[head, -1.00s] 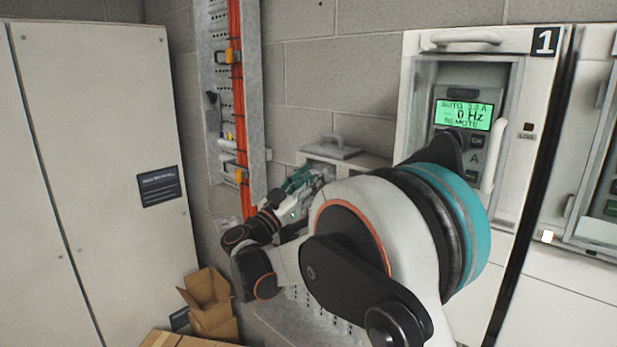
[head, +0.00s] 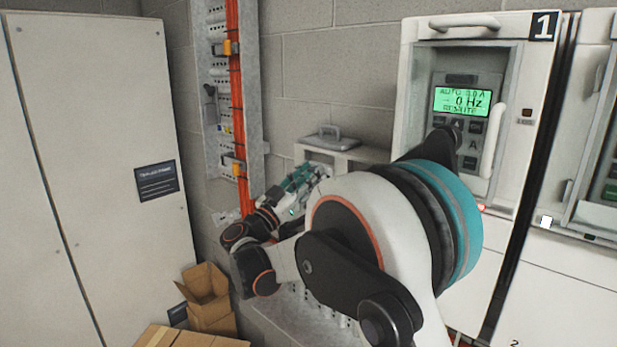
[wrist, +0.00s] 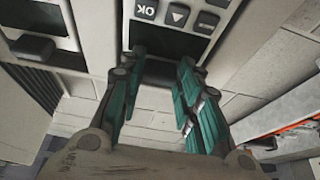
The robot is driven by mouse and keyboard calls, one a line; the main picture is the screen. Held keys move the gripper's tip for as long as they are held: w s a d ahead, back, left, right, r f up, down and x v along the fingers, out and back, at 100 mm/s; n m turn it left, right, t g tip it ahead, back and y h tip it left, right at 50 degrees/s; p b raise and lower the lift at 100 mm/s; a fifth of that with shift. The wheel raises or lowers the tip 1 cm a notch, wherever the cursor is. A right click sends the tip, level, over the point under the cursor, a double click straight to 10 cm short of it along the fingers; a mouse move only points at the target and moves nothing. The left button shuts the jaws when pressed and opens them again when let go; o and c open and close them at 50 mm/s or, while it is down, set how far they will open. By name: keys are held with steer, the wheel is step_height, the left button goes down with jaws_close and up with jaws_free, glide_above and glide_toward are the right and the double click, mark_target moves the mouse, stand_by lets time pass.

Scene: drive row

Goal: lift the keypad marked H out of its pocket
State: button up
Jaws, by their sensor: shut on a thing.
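In the wrist view, a grey keypad (wrist: 170,38) with dark buttons, one reading OK, fills the top middle. Its dark lower end lies between the teal fingers of my gripper (wrist: 162,66), which are shut on it. I cannot read an H on it, and its upper part is cut off by the frame. I cannot tell how far it stands out of its pocket. In the head view, my gripper (head: 308,178) is at the far side of my arm, by a pale housing below a grey handled lid; the keypad there is not clear.
Cabinet 1 (head: 408,110) at right holds another keypad, marked A (head: 474,146), with a lit green screen. The grey lid (head: 334,143) sits just above my gripper. Orange cables (head: 239,100) run down the wall at left. Cardboard boxes (head: 208,295) stand on the floor.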

steer(key=shift+w+d+r, duration=0.1)
steer(key=shift+d+r, duration=0.05)
steer(key=shift+r, duration=0.05)
stand_by(0.4)
steer(key=shift+r+p, duration=0.75)
steer(key=shift+r, duration=0.55)
steer(key=shift+f+b, duration=0.15)
steer(key=shift+b, duration=0.2)
stand_by(0.3)
steer(key=s+a+b, duration=0.1)
steer(key=s+a, duration=0.6)
stand_by(0.8)
